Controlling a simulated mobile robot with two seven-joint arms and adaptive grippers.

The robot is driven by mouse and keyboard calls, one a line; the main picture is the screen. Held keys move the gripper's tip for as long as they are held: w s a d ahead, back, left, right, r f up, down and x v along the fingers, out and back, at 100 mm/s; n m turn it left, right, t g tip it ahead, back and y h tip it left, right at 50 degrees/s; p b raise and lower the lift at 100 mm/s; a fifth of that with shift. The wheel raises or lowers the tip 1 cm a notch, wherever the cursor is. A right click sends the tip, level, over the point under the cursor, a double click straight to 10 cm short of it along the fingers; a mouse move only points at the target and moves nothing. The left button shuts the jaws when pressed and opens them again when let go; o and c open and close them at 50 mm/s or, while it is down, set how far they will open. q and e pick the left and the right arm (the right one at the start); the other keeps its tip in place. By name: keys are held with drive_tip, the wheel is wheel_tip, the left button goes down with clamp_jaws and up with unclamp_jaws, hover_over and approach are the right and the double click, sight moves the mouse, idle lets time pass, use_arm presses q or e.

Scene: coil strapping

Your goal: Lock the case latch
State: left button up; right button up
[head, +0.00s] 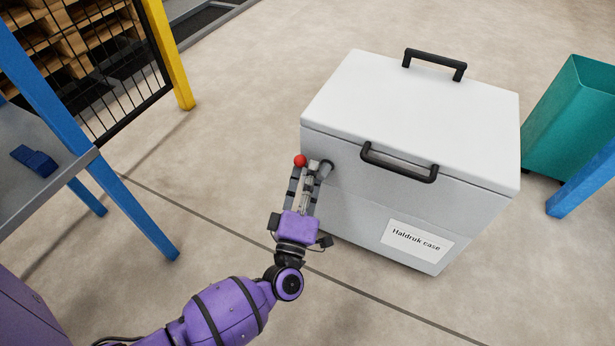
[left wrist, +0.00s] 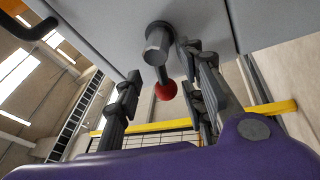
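The white-lidded grey case (head: 400,110) stands closed on the floor. Its latch is a grey round pivot (head: 327,168) on the front face near the left end, with a lever ending in a red ball (head: 300,161). In the head view the ball lies left of the pivot, and my gripper partly hides the lever. My left gripper (head: 304,180) is at the latch with its fingers apart. In the left wrist view the pivot (left wrist: 158,42) and the red ball (left wrist: 166,91) show between the two open fingers, with gaps at the ball. My right gripper is not in view.
A black front handle (head: 399,167) sticks out right of the latch, and another handle (head: 434,64) sits on the far side. A teal bin (head: 570,120) stands to the right. A blue-legged table (head: 50,170) is at the left. The floor before the case is clear.

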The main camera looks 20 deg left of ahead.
use_arm(q)
drive_tip(key=shift+w, duration=0.1)
clamp_jaws()
drive_tip(key=shift+r, duration=0.1)
